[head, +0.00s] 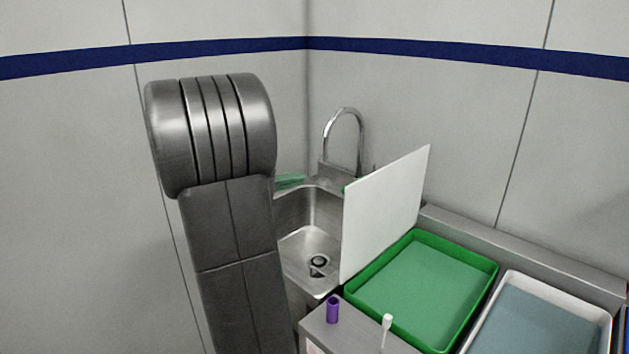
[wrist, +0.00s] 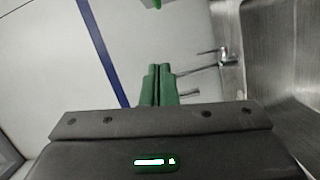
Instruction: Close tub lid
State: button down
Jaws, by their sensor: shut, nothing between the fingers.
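A shallow green tub (head: 484,290) sits on the counter at the right of the head view. A flat white lid (head: 385,215) stands nearly upright along the tub's left edge, so the tub is open. My gripper (wrist: 158,70) shows in the wrist view with its two green fingers together and nothing between them. My dark arm rises left of the sink in the head view, and I cannot make out the gripper there for certain. Neither the tub nor the lid is clearly seen in the wrist view.
A steel sink (head: 308,240) with a curved tap (head: 345,130) lies left of the lid; the tap also shows in the wrist view (wrist: 222,56). A purple cylinder (head: 333,310) and a white-topped stick (head: 386,330) stand in front. A white-rimmed tray (head: 603,330) is right of the tub.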

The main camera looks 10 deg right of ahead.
jog(key=d+f+p, duration=0.1)
jog(key=d+p, duration=0.2)
jog(key=d, duration=0.8)
jog(key=shift+w+f, duration=0.2)
jog(key=shift+w, duration=0.15)
